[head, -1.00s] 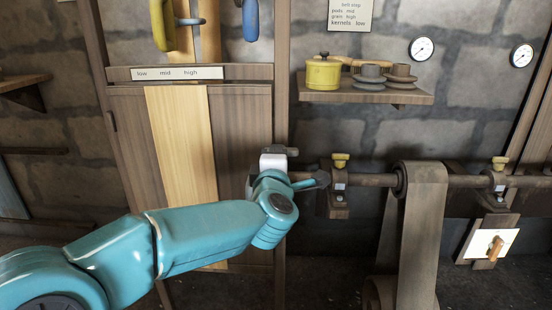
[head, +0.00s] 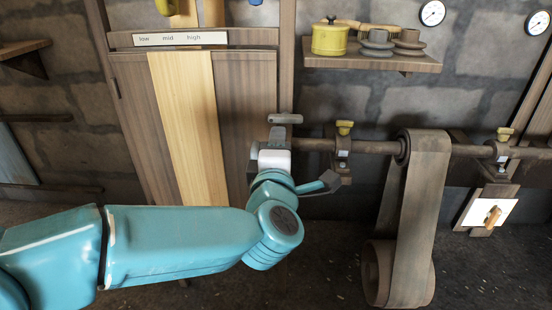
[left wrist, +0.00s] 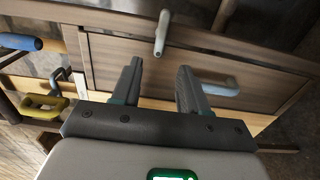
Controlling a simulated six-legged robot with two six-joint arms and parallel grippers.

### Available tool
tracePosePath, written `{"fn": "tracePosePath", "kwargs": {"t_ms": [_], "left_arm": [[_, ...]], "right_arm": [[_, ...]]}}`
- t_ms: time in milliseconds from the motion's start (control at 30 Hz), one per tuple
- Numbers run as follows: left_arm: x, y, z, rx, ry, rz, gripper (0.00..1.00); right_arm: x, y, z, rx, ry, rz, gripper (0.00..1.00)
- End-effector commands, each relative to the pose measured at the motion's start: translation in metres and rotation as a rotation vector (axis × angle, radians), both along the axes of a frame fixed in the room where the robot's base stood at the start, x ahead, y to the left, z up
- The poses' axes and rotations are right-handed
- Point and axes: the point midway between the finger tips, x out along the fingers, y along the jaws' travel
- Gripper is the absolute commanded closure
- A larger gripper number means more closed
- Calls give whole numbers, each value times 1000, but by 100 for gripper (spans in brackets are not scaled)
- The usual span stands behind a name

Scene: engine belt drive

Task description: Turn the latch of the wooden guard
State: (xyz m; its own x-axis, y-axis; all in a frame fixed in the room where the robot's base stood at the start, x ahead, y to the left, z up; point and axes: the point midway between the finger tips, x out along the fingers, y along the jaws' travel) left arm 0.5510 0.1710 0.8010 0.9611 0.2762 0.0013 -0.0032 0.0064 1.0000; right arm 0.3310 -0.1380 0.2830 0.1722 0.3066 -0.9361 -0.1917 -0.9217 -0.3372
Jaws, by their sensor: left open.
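The wooden guard (head: 235,110) is a tall door-like panel with a pale vertical strip (head: 185,120). A grey latch (head: 285,118) sits at its right-hand post; it also shows as a pale lever in the left wrist view (left wrist: 162,32). My left gripper (head: 274,158) is just below the latch in the head view, its fingers mostly hidden by its own body. In the left wrist view my left gripper (left wrist: 160,68) is open and empty, with the latch beyond the fingertips, apart from them. A grey handle (left wrist: 220,86) on the guard is beside the right finger there.
A shaft (head: 375,147) with a wide belt (head: 415,220) runs right of the guard. A shelf (head: 375,61) with a yellow pot (head: 330,38) is above it. Blue (left wrist: 20,41) and yellow (left wrist: 44,105) lever handles show in the left wrist view.

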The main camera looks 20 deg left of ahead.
Motion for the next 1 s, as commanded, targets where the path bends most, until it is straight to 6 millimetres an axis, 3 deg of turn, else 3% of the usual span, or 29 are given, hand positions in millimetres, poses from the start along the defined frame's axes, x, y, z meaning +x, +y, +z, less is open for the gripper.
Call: {"fn": "tracePosePath", "kwargs": {"t_ms": [100, 333, 867, 1000], "left_arm": [[-28, -9, 3, 0, 0, -4, 56], [-58, -17, 1, -1, 0, -2, 56], [-62, -18, 0, 0, 0, 1, 56], [-58, -6, 18, 4, 18, 31, 56]], "right_arm": [[-5, 1, 9, 3, 16, 2, 100], [-10, 2, 14, 7, 34, 4, 100], [-11, 2, 15, 6, 36, 4, 100], [-11, 2, 40, 7, 36, 6, 100]]}}
